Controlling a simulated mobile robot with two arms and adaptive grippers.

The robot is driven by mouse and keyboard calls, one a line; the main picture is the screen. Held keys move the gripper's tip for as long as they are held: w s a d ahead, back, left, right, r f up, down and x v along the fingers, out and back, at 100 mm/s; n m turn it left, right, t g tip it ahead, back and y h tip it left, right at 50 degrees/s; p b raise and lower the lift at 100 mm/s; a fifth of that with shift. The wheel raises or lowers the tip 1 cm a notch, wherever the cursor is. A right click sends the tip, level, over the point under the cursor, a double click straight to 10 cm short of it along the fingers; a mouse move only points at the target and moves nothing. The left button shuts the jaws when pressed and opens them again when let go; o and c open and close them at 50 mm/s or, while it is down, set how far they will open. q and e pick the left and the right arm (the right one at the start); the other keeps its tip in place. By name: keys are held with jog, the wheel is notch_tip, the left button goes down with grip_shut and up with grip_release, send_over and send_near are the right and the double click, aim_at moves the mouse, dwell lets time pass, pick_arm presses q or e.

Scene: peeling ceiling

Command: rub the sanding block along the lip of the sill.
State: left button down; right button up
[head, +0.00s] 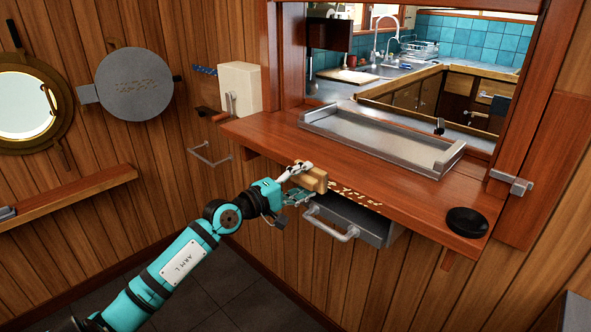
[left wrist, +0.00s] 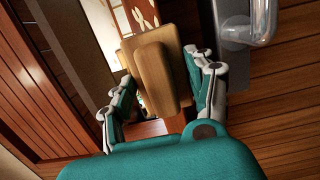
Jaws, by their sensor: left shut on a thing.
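The sanding block (head: 312,179) is a tan wooden block with a raised grip. My left gripper (head: 298,182) is shut on it at the front edge of the sill (head: 262,133). In the left wrist view the block (left wrist: 157,75) sits between the two fingers of my left gripper (left wrist: 160,95). The sill is a reddish-brown wooden ledge below the opening. The block is at its lip, but I cannot tell whether it touches. The block's far side is hidden. My right gripper is not in view.
A metal tray (head: 318,120) and a black round dish (head: 467,222) are on the sill. Below the lip is a grey drawer (head: 372,226) with a bar handle (head: 331,226), close to my left gripper. A white box (head: 240,84) is on the wall at the sill's left end.

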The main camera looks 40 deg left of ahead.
aim_at(323, 186)
pick_arm(q)
jog(key=shift+d+r, duration=0.2)
jog(key=shift+d, duration=0.25)
jog(key=shift+f, duration=0.2)
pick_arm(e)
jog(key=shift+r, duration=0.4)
pick_arm(q)
jog(key=d+p, duration=0.3)
jog(key=shift+s+d+r+p, duration=0.15)
jog(key=shift+s+p, duration=0.1)
jog(key=shift+p, duration=0.05)
jog(key=shift+d, duration=0.2)
jog(key=shift+f, duration=0.2)
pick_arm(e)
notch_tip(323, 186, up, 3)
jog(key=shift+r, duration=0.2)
